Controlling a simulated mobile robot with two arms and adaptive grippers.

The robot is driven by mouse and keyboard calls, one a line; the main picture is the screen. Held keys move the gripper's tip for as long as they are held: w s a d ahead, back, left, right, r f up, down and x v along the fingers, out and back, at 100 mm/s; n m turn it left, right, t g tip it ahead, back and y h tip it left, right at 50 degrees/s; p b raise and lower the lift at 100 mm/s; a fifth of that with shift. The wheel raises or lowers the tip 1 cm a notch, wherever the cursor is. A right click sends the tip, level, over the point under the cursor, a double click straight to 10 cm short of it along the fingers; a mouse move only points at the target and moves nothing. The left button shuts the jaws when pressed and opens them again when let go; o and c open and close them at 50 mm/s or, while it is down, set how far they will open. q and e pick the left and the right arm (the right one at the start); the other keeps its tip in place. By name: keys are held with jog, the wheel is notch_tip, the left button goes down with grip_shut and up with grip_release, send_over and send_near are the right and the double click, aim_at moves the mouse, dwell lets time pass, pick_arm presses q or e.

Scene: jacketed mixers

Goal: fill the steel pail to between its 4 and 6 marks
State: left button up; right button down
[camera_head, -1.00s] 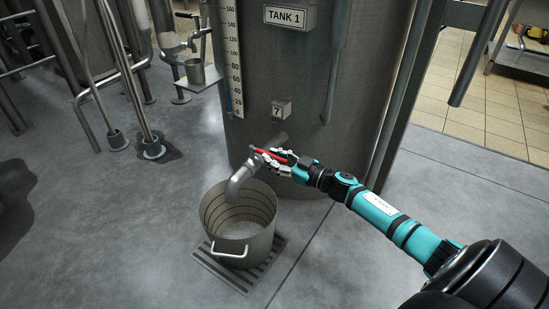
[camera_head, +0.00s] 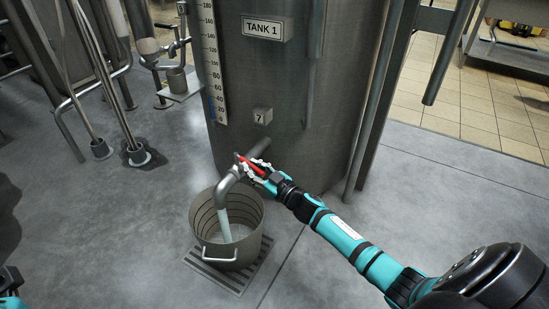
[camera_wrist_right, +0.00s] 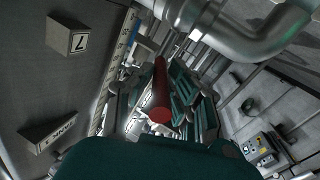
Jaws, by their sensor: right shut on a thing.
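The steel pail (camera_head: 249,245) stands upright under the spout (camera_head: 229,183) of Tank 1 (camera_head: 285,85). Dark rings line its inner wall; no numbers on them are readable. A pale stream of liquid (camera_head: 225,226) falls from the spout into the pail. The liquid level inside cannot be made out. My right gripper (camera_head: 257,170) is shut on the red valve handle (camera_head: 248,165) beside the spout pipe. In the right wrist view the red handle (camera_wrist_right: 160,95) lies between the fingers, near the pipe (camera_wrist_right: 248,38). My left gripper is not in view.
The pail stands on a floor grate (camera_head: 232,279). A level scale (camera_head: 214,75) and a 7 plate (camera_head: 262,115) are on the tank. Floor around the pail is clear.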

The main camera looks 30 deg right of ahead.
jog(key=shift+s+a+m+t+h, duration=0.1)
jog(key=shift+a+m+h, duration=0.25)
jog(key=shift+h, duration=0.3)
jog(key=shift+a+m+t+h, duration=0.1)
jog(key=shift+a+m+h, duration=0.15)
jog(key=shift+m+h, duration=0.25)
jog(key=shift+s+a+m+t+h, duration=0.1)
jog(key=shift+a+m+h, duration=0.2)
jog(key=shift+h, duration=0.45)
jog(key=c, duration=1.3)
grip_release()
jog(key=shift+f, duration=0.1)
jog(key=shift+o, duration=0.2)
jog(key=s, duration=1.2)
jog(key=shift+d, duration=0.25)
